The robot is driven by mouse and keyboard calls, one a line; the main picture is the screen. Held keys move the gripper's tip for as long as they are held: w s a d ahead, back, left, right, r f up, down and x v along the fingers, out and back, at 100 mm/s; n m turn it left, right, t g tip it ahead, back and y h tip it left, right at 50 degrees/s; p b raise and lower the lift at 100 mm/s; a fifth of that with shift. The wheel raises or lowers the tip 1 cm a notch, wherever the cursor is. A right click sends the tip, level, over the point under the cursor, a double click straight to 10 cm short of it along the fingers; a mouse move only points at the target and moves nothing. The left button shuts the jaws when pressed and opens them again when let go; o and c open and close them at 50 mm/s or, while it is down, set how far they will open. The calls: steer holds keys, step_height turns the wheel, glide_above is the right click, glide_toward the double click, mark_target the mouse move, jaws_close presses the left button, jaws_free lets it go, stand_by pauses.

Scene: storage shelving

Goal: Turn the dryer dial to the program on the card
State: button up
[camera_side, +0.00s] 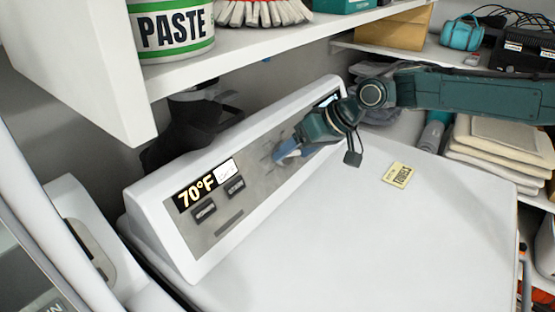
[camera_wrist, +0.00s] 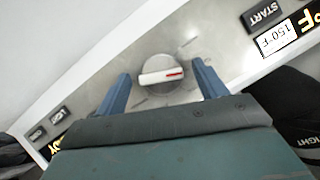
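The dial (camera_wrist: 168,70) is a round grey knob with a white bar handle on the dryer's sloped control panel (camera_side: 222,163). A red mark on the bar points right in the wrist view. My gripper (camera_wrist: 162,70) is open and empty, with one blue finger on each side of the dial and a gap to the bar. In the side view my gripper (camera_side: 285,151) is close to the panel and largely hides the dial. The small yellow card (camera_side: 397,175) lies flat on the dryer top, its word seen upside down and seeming to read "TOWELS".
A "70°F" display (camera_side: 196,190) and dark buttons (camera_side: 204,210) sit at the panel's near end. A START button (camera_wrist: 264,13) shows in the wrist view. A white shelf (camera_side: 220,62) with a PASTE tub (camera_side: 172,32) overhangs the panel. The white dryer top (camera_side: 370,245) is mostly clear.

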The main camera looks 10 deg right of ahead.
steer(key=shift+d+r, duration=0.1)
stand_by(0.3)
steer(key=v, duration=1.3)
steer(key=shift+r, duration=0.25)
steer(key=shift+s+d, duration=0.1)
steer(key=shift+d, duration=0.05)
steer(key=s+d+r+m+t+h, duration=0.1)
steer(key=s+d+r+h, duration=0.15)
steer(key=s+d, duration=0.6)
steer(key=s+d+r+m+t+h, duration=0.15)
steer(key=s+d+r, duration=0.25)
steer(key=s+d, duration=0.4)
steer(key=s+d+f+m+h, duration=0.1)
steer(key=s+d+f, duration=0.2)
steer(key=s+d, duration=0.3)
steer(key=s+d+f+m+g+h, duration=0.1)
steer(key=s+d+f, duration=0.3)
steer(key=s, duration=1)
steer(key=d+m+h, duration=0.1)
steer(key=d, duration=0.2)
steer(key=shift+s, duration=0.15)
